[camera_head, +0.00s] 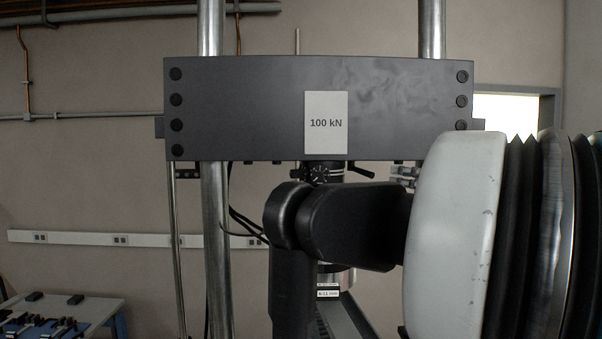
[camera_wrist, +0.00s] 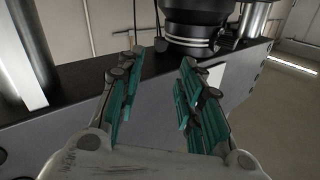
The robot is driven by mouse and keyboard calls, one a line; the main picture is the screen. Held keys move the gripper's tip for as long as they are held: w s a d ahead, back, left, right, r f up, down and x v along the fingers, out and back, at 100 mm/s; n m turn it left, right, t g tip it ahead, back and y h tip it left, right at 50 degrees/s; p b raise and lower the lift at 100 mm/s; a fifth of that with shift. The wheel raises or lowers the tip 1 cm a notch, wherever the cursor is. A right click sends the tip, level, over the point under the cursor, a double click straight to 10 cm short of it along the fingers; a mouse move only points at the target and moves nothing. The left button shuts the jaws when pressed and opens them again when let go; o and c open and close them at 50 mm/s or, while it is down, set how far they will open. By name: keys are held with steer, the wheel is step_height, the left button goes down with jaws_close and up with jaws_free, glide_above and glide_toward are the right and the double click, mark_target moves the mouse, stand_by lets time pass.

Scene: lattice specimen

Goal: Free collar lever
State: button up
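In the head view a short black lever (camera_head: 360,171) sticks out to the right just under the dark crosshead, beside a black knobbed collar (camera_head: 317,174). I take it for the collar lever. My arm hides what lies just below. In the wrist view my gripper (camera_wrist: 158,62) is open and empty, its teal-padded fingers spread apart. A black cylinder with pale rings (camera_wrist: 190,22) stands just beyond the fingertips, apart from them. Small dark parts near its base are too unclear to name. My gripper is hidden in the head view.
The crosshead (camera_head: 240,110) carries a "100 kN" plate (camera_head: 326,122) and spans two steel columns (camera_head: 216,230). Black cables (camera_head: 238,215) hang left of my arm. A table (camera_head: 85,308) with dark parts stands at the lower left. A column (camera_wrist: 20,60) also rises at left in the wrist view.

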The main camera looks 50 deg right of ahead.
mark_target(367, 173)
steer(key=p+x, duration=0.3)
steer(key=x, duration=0.9)
steer(key=shift+w, duration=0.2)
jaws_close()
